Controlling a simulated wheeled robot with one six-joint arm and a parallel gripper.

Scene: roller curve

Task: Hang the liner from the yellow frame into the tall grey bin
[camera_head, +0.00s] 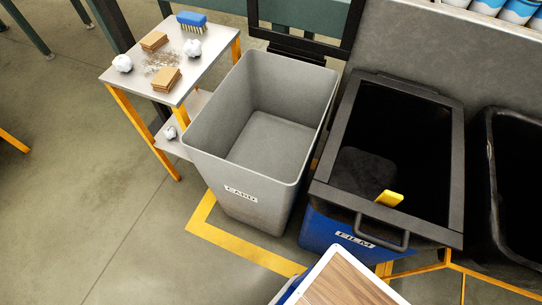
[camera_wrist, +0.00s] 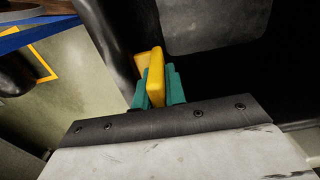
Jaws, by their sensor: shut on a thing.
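The tall grey bin (camera_head: 215,143) stands open and upright near the middle of the head view, labelled CARD. It looks empty, with no liner over its rim. A yellow frame (camera_head: 480,276) shows in part at the lower right. A glossy black, open-topped thing (camera_head: 491,190) above it may be the liner; it is cut off by the picture edge. In the wrist view my gripper (camera_wrist: 157,90) has its teal fingers shut on a yellow piece (camera_wrist: 156,75). I cannot make out my gripper in the head view, nor tell whether the liner hangs from the yellow piece.
A blue bin (camera_head: 320,231) labelled FILM, with a black rim and handle, stands right of the grey bin. A yellow tab (camera_head: 389,199) shows near its front rim. A small table (camera_head: 189,80) with a brush and scraps stands left. Floor front left is clear.

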